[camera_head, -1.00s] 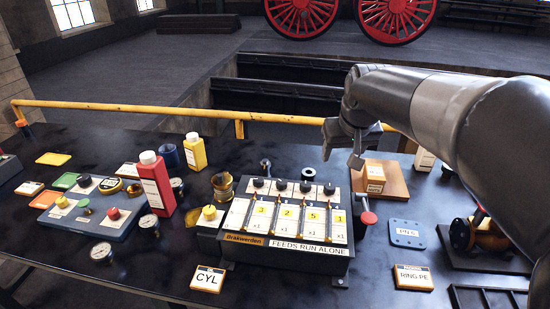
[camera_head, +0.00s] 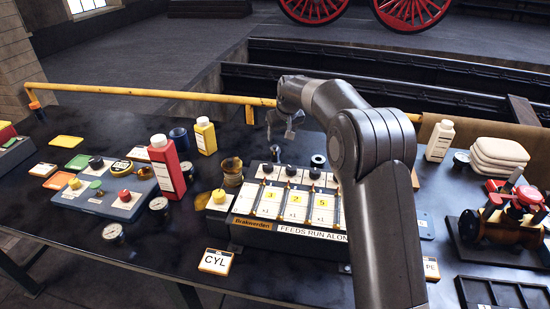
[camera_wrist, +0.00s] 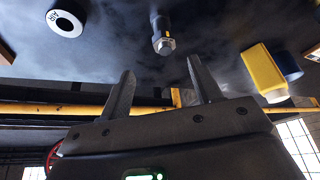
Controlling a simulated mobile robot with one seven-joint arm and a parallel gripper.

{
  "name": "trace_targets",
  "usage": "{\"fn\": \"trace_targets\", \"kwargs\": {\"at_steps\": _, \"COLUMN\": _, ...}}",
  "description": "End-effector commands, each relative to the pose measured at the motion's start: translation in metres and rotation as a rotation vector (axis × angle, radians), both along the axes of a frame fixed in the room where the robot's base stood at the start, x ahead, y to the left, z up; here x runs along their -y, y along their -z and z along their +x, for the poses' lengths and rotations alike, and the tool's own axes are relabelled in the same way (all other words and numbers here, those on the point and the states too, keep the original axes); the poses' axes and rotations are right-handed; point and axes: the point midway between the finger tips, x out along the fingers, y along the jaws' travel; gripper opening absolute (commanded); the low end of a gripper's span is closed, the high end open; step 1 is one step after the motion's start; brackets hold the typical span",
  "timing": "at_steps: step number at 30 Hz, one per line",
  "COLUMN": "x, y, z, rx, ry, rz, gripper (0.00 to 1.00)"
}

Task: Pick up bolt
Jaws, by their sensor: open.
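The bolt (camera_head: 276,153) stands upright on the dark table just behind the feed box. In the wrist view its grey hex end and dark shank (camera_wrist: 163,36) show near the top, roughly between the lines of my two fingers. My gripper (camera_head: 283,132) is above and a little behind the bolt in the head view. In the wrist view my gripper (camera_wrist: 160,68) is open and empty, and its fingers are apart from the bolt.
The feed box (camera_head: 290,215) stands in front of the bolt. A black ring-topped cylinder (camera_head: 318,161) stands to its right, a brass part (camera_head: 232,172) to its left. A yellow bottle (camera_head: 205,137) is further left. A yellow rail (camera_head: 150,93) runs along the back.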

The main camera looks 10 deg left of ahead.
Motion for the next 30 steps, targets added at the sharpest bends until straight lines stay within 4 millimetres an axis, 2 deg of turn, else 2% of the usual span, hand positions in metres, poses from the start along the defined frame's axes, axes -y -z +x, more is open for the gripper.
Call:
{"fn": "trace_targets", "kwargs": {"at_steps": 5, "x": -0.005, "y": 0.013, "z": 0.005, "rx": -0.002, "ry": -0.004, "rz": 0.000, "gripper": 0.58}}
{"fn": "trace_targets", "kwargs": {"at_steps": 12, "x": -0.013, "y": 0.047, "z": 0.016, "rx": -0.002, "ry": -0.004, "rz": 0.000, "gripper": 0.58}}
{"fn": "trace_targets", "kwargs": {"at_steps": 19, "x": -0.018, "y": 0.063, "z": 0.022, "rx": -0.001, "ry": -0.004, "rz": 0.000, "gripper": 0.58}}
{"fn": "trace_targets", "kwargs": {"at_steps": 25, "x": -0.026, "y": 0.091, "z": 0.030, "rx": -0.002, "ry": -0.003, "rz": 0.000, "gripper": 0.58}}
{"fn": "trace_targets", "kwargs": {"at_steps": 30, "x": -0.029, "y": 0.102, "z": 0.035, "rx": -0.001, "ry": -0.003, "rz": 0.001, "gripper": 0.58}}
